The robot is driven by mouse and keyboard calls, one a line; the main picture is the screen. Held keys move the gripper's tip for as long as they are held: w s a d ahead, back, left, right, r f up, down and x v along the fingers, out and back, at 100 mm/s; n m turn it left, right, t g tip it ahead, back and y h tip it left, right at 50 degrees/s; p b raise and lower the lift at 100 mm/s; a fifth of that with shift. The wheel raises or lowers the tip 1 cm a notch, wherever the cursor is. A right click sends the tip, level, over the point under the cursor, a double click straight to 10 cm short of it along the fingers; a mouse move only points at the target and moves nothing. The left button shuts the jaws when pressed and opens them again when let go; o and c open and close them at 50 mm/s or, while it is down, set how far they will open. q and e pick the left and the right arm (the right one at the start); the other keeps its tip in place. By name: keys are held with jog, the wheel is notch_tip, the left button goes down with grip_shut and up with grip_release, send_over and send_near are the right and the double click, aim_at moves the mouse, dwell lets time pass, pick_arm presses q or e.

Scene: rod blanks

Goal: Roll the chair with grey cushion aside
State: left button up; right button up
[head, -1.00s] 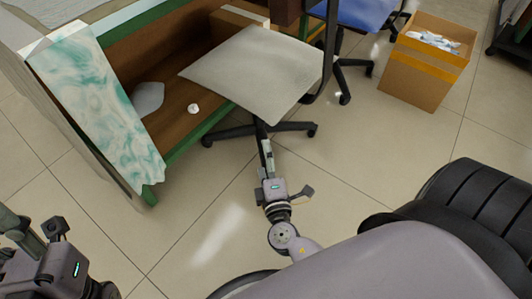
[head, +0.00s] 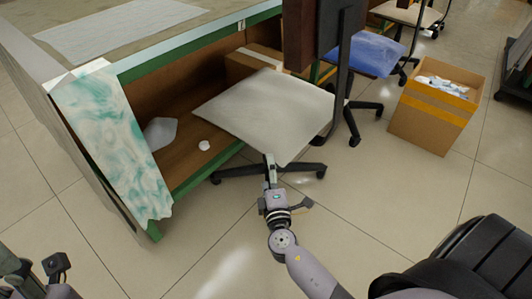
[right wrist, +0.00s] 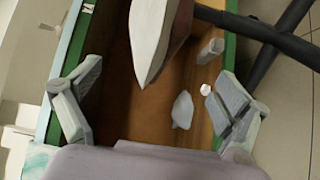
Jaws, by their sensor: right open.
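The chair with grey cushion (head: 265,110) stands at the middle of the head view, its seat partly over the desk's low shelf, its black wheeled base on the floor. My right gripper (head: 269,166) is at the cushion's near corner in the head view; I cannot tell if it touches. In the right wrist view the fingers of the right gripper (right wrist: 155,105) are wide apart with nothing held. The cushion's pale edge (right wrist: 153,35) shows ahead of them. Part of my left gripper (head: 18,268) shows at the lower left; its fingers are not clear.
The green-edged wooden desk (head: 182,72) stands left of and behind the chair, with a marbled sheet (head: 110,140) on its end. A blue chair (head: 362,55) is behind. A cardboard box (head: 430,122) is at right. Floor between the chair and box is clear.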

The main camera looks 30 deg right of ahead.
aim_at(266, 151)
jog(key=x, duration=0.8)
jog(key=shift+w+d, duration=0.1)
jog(key=shift+w, duration=0.05)
jog(key=shift+r, duration=0.1)
jog(key=c, duration=2)
